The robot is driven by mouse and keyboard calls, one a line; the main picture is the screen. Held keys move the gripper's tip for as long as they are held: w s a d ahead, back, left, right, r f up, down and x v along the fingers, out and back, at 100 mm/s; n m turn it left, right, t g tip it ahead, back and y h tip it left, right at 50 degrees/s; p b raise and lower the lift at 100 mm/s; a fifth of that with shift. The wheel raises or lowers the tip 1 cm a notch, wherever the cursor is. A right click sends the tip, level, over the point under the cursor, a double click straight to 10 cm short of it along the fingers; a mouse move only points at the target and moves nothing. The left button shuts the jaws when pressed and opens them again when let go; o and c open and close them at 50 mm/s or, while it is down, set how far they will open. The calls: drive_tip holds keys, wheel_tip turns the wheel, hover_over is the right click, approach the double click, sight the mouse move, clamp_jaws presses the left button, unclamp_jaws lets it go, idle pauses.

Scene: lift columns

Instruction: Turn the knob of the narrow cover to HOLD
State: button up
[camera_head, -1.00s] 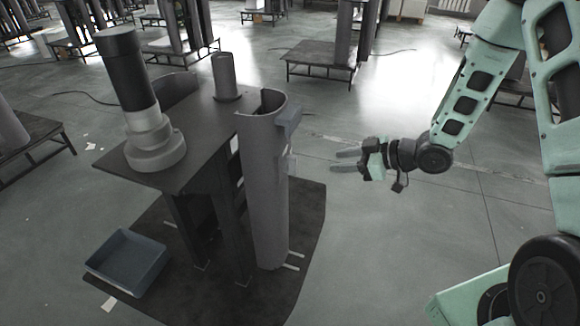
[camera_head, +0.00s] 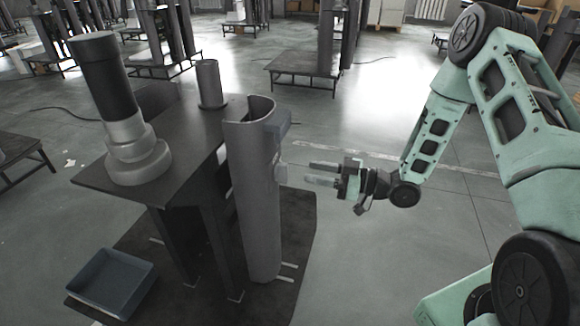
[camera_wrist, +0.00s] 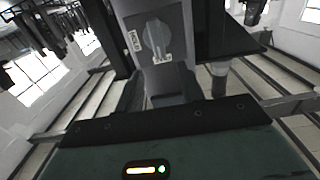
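The narrow cover (camera_head: 255,200) is a tall grey half-round shell standing upright against the right side of the dark stand. A small blue-grey box (camera_head: 277,122) sits at its upper right edge. In the wrist view, a round grey knob (camera_wrist: 157,37) with a raised bar sits on a grey plate. One small label is left of the knob and one is below it; their lettering is too small to read surely. The bar stands near upright, slightly tilted. My gripper (camera_head: 312,174) is open and empty, right of the cover, fingers pointing at it and apart from it.
The stand's dark top (camera_head: 195,150) carries a black and grey column (camera_head: 105,90) and a short grey cylinder (camera_head: 210,84). A blue-grey tray (camera_head: 110,283) lies on the dark mat at lower left. The floor right of the cover is free.

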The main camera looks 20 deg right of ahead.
drive_tip(key=x, duration=0.7)
drive_tip(key=shift+a, duration=0.15)
drive_tip(key=shift+w, duration=0.15)
drive_tip(key=c, duration=0.6)
